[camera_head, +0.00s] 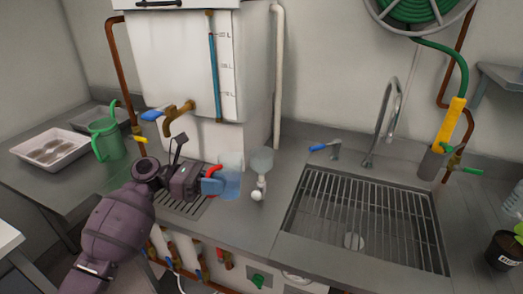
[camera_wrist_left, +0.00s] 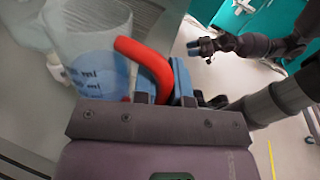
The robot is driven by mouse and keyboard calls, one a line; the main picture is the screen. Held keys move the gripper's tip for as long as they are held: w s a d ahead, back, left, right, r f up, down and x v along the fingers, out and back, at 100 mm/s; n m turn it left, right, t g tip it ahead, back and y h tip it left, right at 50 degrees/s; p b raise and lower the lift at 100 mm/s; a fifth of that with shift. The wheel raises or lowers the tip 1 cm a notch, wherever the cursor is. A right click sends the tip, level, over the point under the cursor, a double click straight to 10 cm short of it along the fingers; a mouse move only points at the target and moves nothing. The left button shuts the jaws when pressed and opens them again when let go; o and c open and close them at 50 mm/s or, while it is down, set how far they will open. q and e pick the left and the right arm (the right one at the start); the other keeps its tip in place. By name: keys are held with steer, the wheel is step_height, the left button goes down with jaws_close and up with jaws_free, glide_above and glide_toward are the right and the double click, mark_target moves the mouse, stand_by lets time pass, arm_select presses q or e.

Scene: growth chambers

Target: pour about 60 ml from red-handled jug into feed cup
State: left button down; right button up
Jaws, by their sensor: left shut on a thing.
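A clear jug (camera_head: 231,180) with a red handle (camera_head: 214,172) and blue liquid stands out at my left gripper (camera_head: 208,184), which is shut on the handle. The jug looks about upright, over the counter between drain grate and sink. In the left wrist view, the jug (camera_wrist_left: 90,45) shows dark markings, and its red handle (camera_wrist_left: 147,65) lies at the jaws (camera_wrist_left: 172,85). A small clear rounded cup (camera_head: 262,160), perhaps the feed cup, is just right of the jug above a white fitting. My right gripper (camera_wrist_left: 200,47) shows small in the wrist view, away from the jug.
A white tank (camera_head: 180,70) with a brass tap (camera_head: 178,112) stands behind my left gripper. A green jug (camera_head: 105,140) and a white tray (camera_head: 48,148) are at left. A sink with a wire rack (camera_head: 365,215) and a tall faucet (camera_head: 385,125) is at right.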

mark_target(224, 170)
arm_select(q)
steer(key=shift+w+d+r+n+y, duration=0.8)
steer(key=shift+w+r+n, duration=0.1)
steer(key=shift+w+n, duration=0.2)
steer(key=shift+w+d+r+n+g, duration=0.1)
steer(key=shift+w+r+n+g, duration=0.1)
steer(key=shift+n+g, duration=0.15)
steer(key=shift+w+d+r+n+g+y+b, duration=0.25)
steer(key=shift+w+d+r+n+y+b, duration=0.35)
steer(key=shift+w+r+y+b, duration=0.2)
steer(key=shift+w+d+r+n+g+y+b, duration=0.15)
steer(key=shift+w+r+n+b, duration=0.1)
steer(key=shift+r+b, duration=0.1)
steer(key=shift+w+d+r+n+g+y+b, duration=0.1)
steer(key=shift+w+r+n+g+y+b, duration=0.1)
steer(key=shift+r+b, duration=0.15)
steer(key=r+p, duration=0.1)
steer(key=p, duration=0.3)
steer(key=r+n+y+p, duration=0.1)
steer(key=p, duration=0.3)
steer(key=shift+w+d+g, duration=0.2)
steer(key=shift+w+g, duration=0.15)
steer(key=shift+w, duration=0.05)
arm_select(e)
steer(key=r, duration=0.4)
steer(key=shift+s, duration=0.35)
